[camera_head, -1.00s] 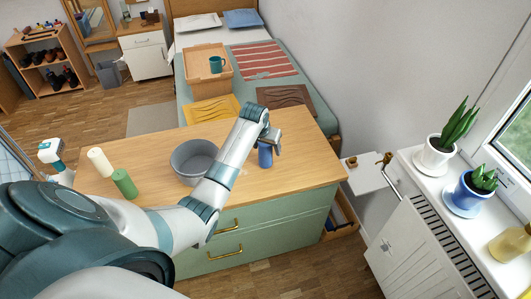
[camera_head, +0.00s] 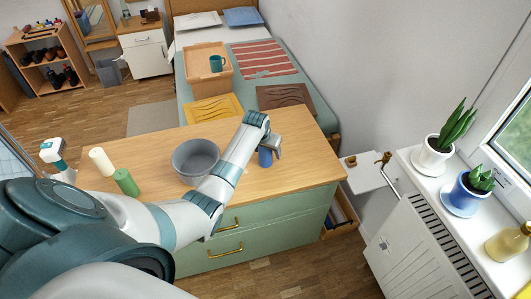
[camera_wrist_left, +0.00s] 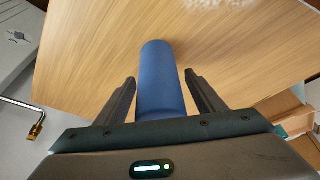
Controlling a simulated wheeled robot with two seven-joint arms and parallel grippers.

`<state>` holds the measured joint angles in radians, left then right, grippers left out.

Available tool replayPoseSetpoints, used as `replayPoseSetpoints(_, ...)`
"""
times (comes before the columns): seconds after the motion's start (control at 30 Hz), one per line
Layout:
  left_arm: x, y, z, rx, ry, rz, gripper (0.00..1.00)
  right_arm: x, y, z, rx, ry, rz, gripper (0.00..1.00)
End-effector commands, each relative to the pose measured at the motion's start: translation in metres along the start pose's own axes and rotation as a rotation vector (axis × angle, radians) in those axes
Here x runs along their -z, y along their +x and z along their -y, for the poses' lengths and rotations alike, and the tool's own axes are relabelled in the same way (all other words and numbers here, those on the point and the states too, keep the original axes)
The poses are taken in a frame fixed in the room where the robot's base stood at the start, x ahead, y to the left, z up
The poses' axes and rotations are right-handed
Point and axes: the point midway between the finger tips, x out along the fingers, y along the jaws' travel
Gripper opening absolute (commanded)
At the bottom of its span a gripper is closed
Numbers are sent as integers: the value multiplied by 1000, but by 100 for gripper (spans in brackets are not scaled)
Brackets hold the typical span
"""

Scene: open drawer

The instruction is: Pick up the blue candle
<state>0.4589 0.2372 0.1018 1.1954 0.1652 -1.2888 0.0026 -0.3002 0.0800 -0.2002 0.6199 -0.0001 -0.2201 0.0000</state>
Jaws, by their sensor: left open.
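The blue candle (camera_head: 265,157) stands on the wooden top of the green drawer unit, right of a grey bowl. In the head view its upper part is partly hidden by my left gripper (camera_head: 272,145). The left wrist view shows the blue candle (camera_wrist_left: 160,80) between the two dark fingers of my left gripper (camera_wrist_left: 160,90). The fingers are open, with a gap on each side of the candle.
A grey bowl (camera_head: 195,160), a green candle (camera_head: 126,182) and a cream candle (camera_head: 101,161) stand on the wooden top (camera_head: 150,150) to the left. A wall and a radiator (camera_head: 425,250) lie to the right. The top's far right corner is clear.

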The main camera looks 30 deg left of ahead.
Motion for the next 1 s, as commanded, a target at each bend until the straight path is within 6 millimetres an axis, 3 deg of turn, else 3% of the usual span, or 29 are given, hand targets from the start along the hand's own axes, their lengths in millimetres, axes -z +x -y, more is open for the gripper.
replayPoseSetpoints(0.03, 0, 0, 0, 0, 0, 0, 56, 0, 0, 0, 0, 0, 0, 31)
replayPoseSetpoints(0.2, 0, 0, 0, 0, 0, 0, 15, 0, 0, 0, 0, 0, 0, 31)
replayPoseSetpoints(0.23, 0, 0, 0, 0, 0, 0, 11, 0, 0, 0, 0, 0, 0, 31)
replayPoseSetpoints(0.67, 4, -6, 0, 0, 0, -4, 11, 0, 3, 0, -1, 0, 0, 31)
replayPoseSetpoints(0.93, 17, -35, 1, 1, 1, -7, 11, -1, 15, 0, -1, 0, 0, 31)
replayPoseSetpoints(1.0, 17, -43, -12, -3, 3, -5, 11, -1, 18, 0, -1, 0, 0, 31)
